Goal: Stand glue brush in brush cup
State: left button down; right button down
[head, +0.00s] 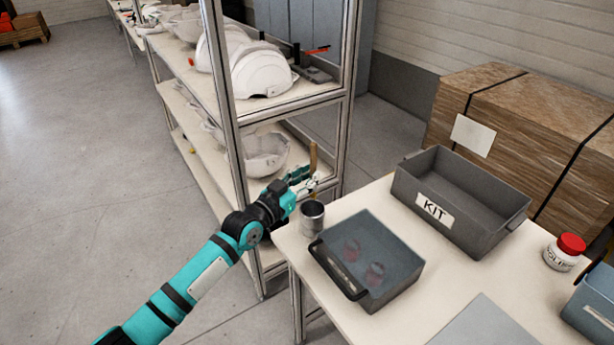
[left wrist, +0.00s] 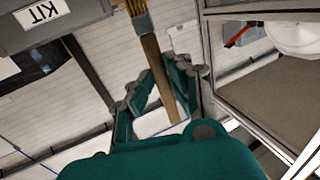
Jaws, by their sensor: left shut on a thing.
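The glue brush (head: 313,158) has a wooden handle and stands roughly upright in my left gripper (head: 302,180). In the left wrist view, which is upside down, the gripper (left wrist: 158,92) is shut on the wooden handle (left wrist: 154,62). The ferrule and bristle end (left wrist: 140,16) is at the top of that view, so it points down. The brush cup (head: 312,217), a grey metal cylinder, stands at the table's left corner. The brush is above and behind it in the head view, apart from its rim as far as I can tell. My right gripper is not in view.
A lidded translucent bin (head: 368,262) with red-topped items stands right of the cup. A grey KIT box (head: 459,200), a white jar with red lid (head: 564,252) and a blue bin (head: 592,305) are farther right. A shelf rack (head: 228,90) with helmet shells stands behind my left arm.

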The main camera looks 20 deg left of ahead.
aim_at(312, 194)
pick_arm(q)
jog(key=shift+f+b, duration=2.45)
jog(key=shift+f, duration=0.85)
jog(key=shift+f+b, duration=0.3)
jog(key=shift+b, duration=0.05)
notch_tip(312, 194, down, 3)
jog(key=shift+f+b, duration=0.1)
jog(key=shift+b, duration=1.1)
